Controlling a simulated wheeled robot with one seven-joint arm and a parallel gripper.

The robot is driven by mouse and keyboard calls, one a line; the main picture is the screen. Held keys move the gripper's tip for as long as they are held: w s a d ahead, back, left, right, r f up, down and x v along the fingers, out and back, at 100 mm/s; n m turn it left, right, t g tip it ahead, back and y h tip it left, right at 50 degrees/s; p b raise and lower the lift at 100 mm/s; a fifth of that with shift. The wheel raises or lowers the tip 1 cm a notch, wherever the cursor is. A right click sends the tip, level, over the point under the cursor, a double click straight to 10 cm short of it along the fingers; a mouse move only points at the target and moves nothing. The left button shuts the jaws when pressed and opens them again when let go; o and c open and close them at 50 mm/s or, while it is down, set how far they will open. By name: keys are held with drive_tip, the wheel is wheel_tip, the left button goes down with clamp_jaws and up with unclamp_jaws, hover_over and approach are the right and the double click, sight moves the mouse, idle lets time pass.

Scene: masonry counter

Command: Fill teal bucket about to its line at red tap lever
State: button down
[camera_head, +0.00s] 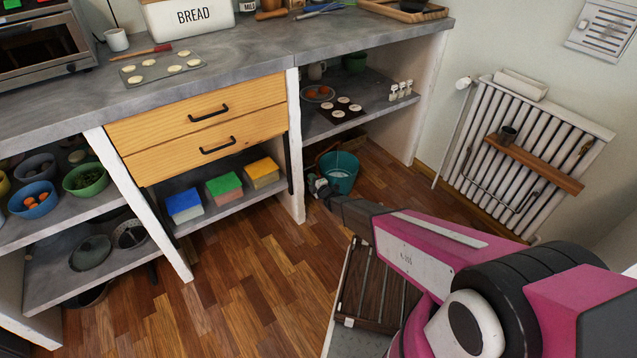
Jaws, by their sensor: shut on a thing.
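The teal bucket (341,176) stands upright on the wooden floor, at the opening under the right-hand shelf. Its mouth faces up and something pale shows inside, too small to tell as water or a handle. My gripper (318,186) is at the bucket's left side, low near the floor, and is shut on it. I cannot tell whether the fingers hold its rim, wall or handle. My magenta arm reaches from the lower right to the bucket. No red tap lever is visible in this view, and no fill line can be made out on the bucket.
A white post (294,150) stands close to the left of the bucket. Above it, a shelf (325,127) carries bowls and a tray. A dark slatted crate (380,285) is near my arm. A radiator (510,160) is on the right wall. The floor (255,280) in front is clear.

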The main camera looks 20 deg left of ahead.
drive_tip(key=shift+w+d+r+m, duration=0.1)
drive_tip(key=shift+r+m, duration=0.3)
drive_tip(key=shift+m, duration=0.5)
drive_tip(key=shift+w+d+r+m, duration=0.1)
drive_tip(key=shift+r+m, duration=0.3)
drive_tip(key=shift+m, duration=0.5)
drive_tip(key=c, duration=1.1)
unclamp_jaws()
drive_tip(key=shift+s, duration=0.1)
